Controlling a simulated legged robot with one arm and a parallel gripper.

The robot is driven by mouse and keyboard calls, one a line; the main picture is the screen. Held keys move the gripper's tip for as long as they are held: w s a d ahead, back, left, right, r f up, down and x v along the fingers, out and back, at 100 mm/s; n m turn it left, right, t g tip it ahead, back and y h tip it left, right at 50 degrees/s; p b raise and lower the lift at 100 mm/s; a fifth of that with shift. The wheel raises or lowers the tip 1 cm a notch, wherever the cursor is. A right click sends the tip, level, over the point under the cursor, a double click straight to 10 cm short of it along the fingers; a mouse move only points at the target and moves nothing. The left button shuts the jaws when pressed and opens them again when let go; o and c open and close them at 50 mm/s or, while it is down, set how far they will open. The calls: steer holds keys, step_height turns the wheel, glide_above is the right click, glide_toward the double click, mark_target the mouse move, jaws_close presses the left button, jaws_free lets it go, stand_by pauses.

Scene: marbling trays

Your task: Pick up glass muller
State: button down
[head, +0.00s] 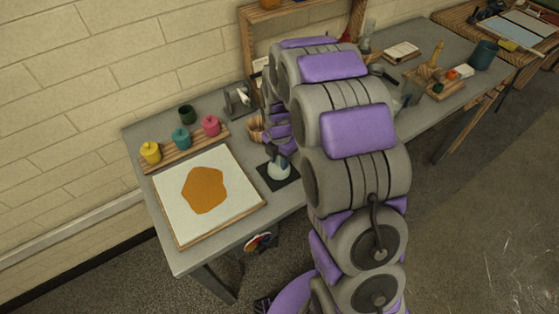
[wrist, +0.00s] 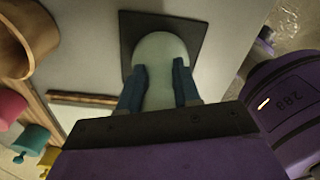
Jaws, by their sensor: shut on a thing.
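The glass muller (wrist: 160,48) is pale green and rounded, and it stands on a dark square mat (wrist: 194,28) in the wrist view. My gripper (wrist: 160,82) is shut on it, with one blue-grey finger on each side. In the head view the muller (head: 279,170) shows on the dark mat (head: 291,178) near the table's front edge, under my gripper (head: 274,152). My arm hides part of the table behind it. I cannot tell whether the muller touches the mat or is just above it.
A framed white sheet with an orange patch (head: 205,190) lies left of the mat. Yellow (head: 150,152), teal (head: 181,138) and pink (head: 211,125) pots stand on a wooden strip behind it. A wooden bowl (wrist: 24,38) is close by. A blue-green cup (head: 484,54) stands far right.

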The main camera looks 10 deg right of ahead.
mark_target(277, 158)
steer(key=r, duration=0.1)
steer(key=r+p, duration=0.1)
steer(key=r, duration=0.1)
steer(key=shift+a, duration=0.4)
steer(key=shift+s+r, duration=0.2)
steer(key=s+d+r+p, duration=0.1)
steer(key=s+d+p, duration=0.2)
steer(key=s, duration=1.1)
steer(key=shift+s+d, duration=0.4)
steer(key=shift+d, duration=0.7)
